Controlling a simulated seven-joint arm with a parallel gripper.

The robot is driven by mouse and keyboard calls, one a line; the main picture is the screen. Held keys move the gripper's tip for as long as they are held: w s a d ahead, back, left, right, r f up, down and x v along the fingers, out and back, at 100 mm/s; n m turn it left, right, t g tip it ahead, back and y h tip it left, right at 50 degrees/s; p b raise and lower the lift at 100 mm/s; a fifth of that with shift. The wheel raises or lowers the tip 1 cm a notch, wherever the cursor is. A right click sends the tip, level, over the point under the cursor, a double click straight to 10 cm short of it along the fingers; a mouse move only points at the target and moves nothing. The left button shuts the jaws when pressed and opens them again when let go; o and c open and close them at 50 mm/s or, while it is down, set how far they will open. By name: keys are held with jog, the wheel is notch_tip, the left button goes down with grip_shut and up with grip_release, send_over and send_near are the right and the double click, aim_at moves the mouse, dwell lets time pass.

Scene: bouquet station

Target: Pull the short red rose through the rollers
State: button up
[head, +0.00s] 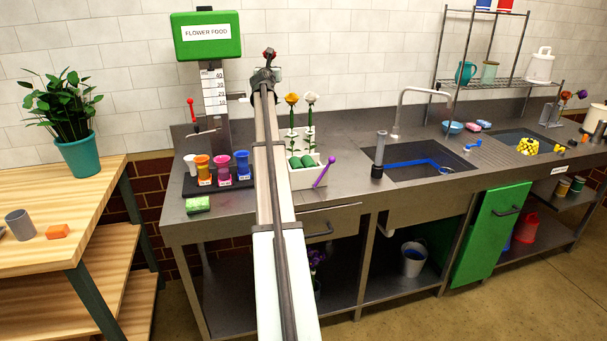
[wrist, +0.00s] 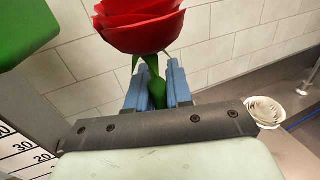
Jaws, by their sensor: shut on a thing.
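The red rose (head: 269,54) is up high in the head view, at the far end of my arm. My gripper (head: 265,75) is shut on it. In the wrist view the red bloom (wrist: 142,25) stands above the blue fingers of my gripper (wrist: 157,88), which close around the green part just under the bloom. The lower stem is hidden by my gripper and arm. The green rollers (head: 301,161) sit in a pale box (head: 306,180) on the counter, lower and to the right of my gripper. The rose is well above them and apart from them.
An orange-yellow rose (head: 291,99) and a white rose (head: 311,98) stand upright behind the rollers. The green flower food dispenser (head: 206,37) and several coloured cups are left of my arm. The sink (head: 420,160) is right.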

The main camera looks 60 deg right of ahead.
jog(key=s+a+f+m+g+h, duration=0.1)
jog(key=s+a+f+m+g, duration=0.15)
jog(key=s+m+g, duration=0.55)
jog(key=s+a+f+m+g, duration=0.1)
jog(key=s+a+g, duration=0.4)
jog(key=s, duration=0.6)
jog(key=shift+g, duration=0.4)
jog(key=shift+s+d+f, duration=0.1)
jog(key=shift+d+f, duration=0.05)
jog(key=shift+f, duration=2.95)
jog(key=shift+s+d+f, duration=0.1)
jog(key=shift+d+f, duration=0.05)
jog(key=shift+f, duration=3)
jog(key=shift+d+f, duration=0.15)
jog(key=shift+f, duration=2.95)
